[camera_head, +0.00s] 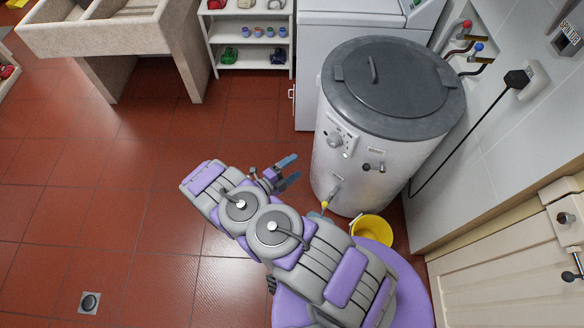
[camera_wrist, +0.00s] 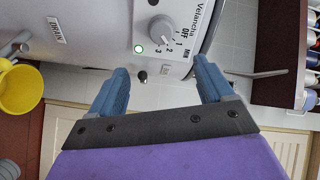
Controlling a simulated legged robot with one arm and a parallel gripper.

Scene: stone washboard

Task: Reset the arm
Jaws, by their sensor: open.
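My arm is folded over the tiled floor in the head view. My gripper (camera_head: 289,170) points toward the white cylindrical boiler (camera_head: 352,172), just left of its body. It is open and empty, with two blue fingers apart in the wrist view (camera_wrist: 162,78). In the wrist view the boiler's control panel (camera_wrist: 110,22) is ahead of the fingers, with a round knob (camera_wrist: 162,28) and a lit green lamp. No contact between the fingers and the boiler shows.
A yellow bucket (camera_head: 371,231) stands at the boiler's foot, close to my arm. A stone sink (camera_head: 90,30) stands at the far left and a white shelf (camera_head: 250,73) at the back. A black cable (camera_head: 462,138) runs down the right wall. The red floor (camera_head: 90,185) at left is mostly clear.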

